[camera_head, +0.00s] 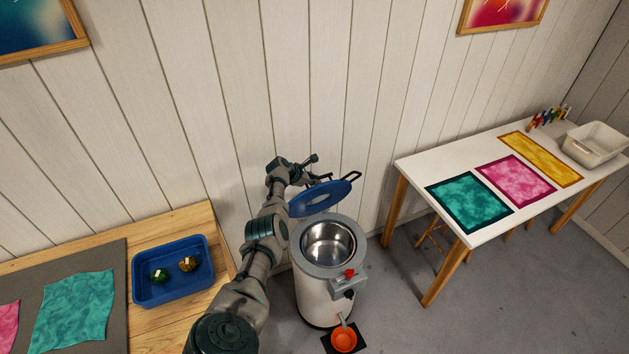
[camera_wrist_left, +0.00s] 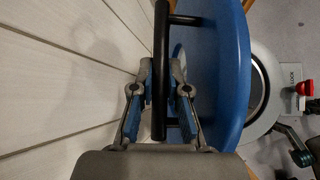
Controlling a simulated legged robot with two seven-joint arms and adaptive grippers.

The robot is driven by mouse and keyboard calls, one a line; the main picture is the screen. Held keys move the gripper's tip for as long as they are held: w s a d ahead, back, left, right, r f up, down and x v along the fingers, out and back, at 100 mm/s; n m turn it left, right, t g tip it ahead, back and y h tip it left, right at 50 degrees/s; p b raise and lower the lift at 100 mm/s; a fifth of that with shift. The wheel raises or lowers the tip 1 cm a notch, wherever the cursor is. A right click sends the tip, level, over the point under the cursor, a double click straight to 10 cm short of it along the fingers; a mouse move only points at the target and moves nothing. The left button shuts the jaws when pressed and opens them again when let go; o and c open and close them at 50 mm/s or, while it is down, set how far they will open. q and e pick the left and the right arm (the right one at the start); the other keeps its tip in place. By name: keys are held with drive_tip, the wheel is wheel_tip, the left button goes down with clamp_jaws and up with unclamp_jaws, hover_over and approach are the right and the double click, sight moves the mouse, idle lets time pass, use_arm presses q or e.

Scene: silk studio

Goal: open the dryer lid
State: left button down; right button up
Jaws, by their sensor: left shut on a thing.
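The dryer (camera_head: 314,293) is a white cylinder with a grey rim and a steel drum (camera_head: 328,243), whose mouth is uncovered. Its round blue lid (camera_head: 325,197) is raised and tilted behind the drum, beside the wall. My left gripper (camera_head: 312,180) is at the lid's far side, partly hidden by it. In the left wrist view, the lid (camera_wrist_left: 222,75) stands close to edge-on. The fingers of my left gripper (camera_wrist_left: 167,105) are on either side of the black bar handle (camera_wrist_left: 161,60), shut on its lower part. My right gripper is in neither view.
A white table (camera_head: 468,230) with dyed cloths stands right. A wooden table (camera_head: 190,215) with a blue tray (camera_head: 172,299) is left. The plank wall (camera_head: 330,90) is close behind the lid.

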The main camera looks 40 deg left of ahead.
use_arm(q)
drive_tip(key=shift+a+f, duration=0.1)
drive_tip(key=shift+f, duration=0.1)
drive_tip(key=c, duration=1.4)
unclamp_jaws()
drive_tip(key=shift+w+a+f, duration=0.1)
drive_tip(key=shift+a, duration=0.05)
drive_tip(key=shift+s+a+r, duration=0.1)
drive_tip(key=shift+s+r, duration=0.15)
drive_tip(key=shift+r, duration=0.2)
drive_tip(key=v, duration=1)
drive_tip(key=shift+s+a+r, duration=0.1)
drive_tip(key=shift+s+a, duration=0.05)
drive_tip(key=shift+s, duration=0.25)
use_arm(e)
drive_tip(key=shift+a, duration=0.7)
